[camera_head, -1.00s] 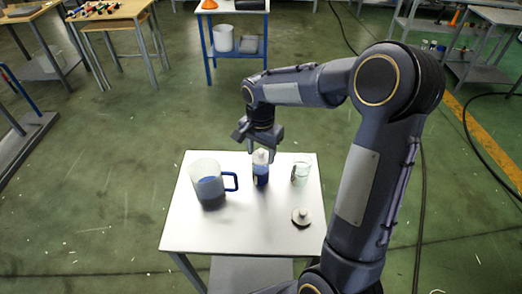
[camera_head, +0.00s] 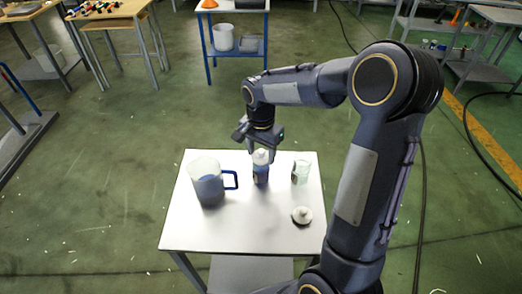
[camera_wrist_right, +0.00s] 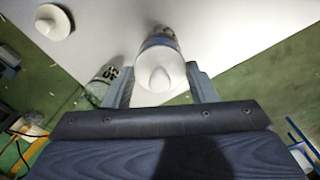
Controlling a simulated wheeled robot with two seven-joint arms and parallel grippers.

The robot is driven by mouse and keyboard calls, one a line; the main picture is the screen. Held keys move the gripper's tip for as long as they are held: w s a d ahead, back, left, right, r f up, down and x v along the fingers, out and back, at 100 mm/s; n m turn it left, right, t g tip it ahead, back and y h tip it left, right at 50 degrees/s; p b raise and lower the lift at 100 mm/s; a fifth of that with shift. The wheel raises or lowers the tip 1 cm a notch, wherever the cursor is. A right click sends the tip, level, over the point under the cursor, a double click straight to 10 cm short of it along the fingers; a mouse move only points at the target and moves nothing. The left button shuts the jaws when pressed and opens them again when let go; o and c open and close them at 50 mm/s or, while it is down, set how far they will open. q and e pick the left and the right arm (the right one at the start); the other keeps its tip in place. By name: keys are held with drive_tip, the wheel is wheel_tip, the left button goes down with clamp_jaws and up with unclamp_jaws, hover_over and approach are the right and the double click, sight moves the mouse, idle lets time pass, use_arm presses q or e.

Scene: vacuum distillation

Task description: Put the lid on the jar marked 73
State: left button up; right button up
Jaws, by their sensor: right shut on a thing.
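My right gripper (camera_head: 262,152) points down over the middle jar (camera_head: 260,175), which has blue contents. It is shut on the white lid (camera_head: 261,157) at the top of this jar. The wrist view shows the knobbed white lid (camera_wrist_right: 160,78) between the two fingers. I cannot tell whether the lid rests on the jar or is just above it. A clear glass jar (camera_head: 301,172) stands to the right; dark marks show on it in the wrist view (camera_wrist_right: 105,75), but I cannot read them surely. A second white knobbed lid (camera_head: 302,215) lies on the table. My left gripper is out of view.
A translucent jug (camera_head: 206,185) with blue contents and a blue handle stands left of the middle jar. The small white table (camera_head: 235,235) is bare at its front. Other tables stand farther back, beyond open green floor.

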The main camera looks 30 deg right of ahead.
drive_tip(key=o, duration=1.5)
drive_tip(key=shift+r+p, duration=2.75)
drive_tip(key=shift+r, duration=0.8)
drive_tip(key=s+a+r+n+t+y, duration=0.1)
drive_tip(key=s+a+r+n+t, duration=0.1)
drive_tip(key=s, duration=0.5)
drive_tip(key=s+a+r+n+t+y, duration=0.1)
drive_tip(key=s+a+r+n, duration=0.1)
drive_tip(key=s+n, duration=0.3)
drive_tip(key=s+a+r+n+t+y, duration=0.1)
drive_tip(key=s+a+r+n+t, duration=0.1)
drive_tip(key=s, duration=0.8)
drive_tip(key=shift+a+r+n+t+y, duration=0.3)
drive_tip(key=shift+a+n+y, duration=0.1)
drive_tip(key=shift+a+n, duration=0.35)
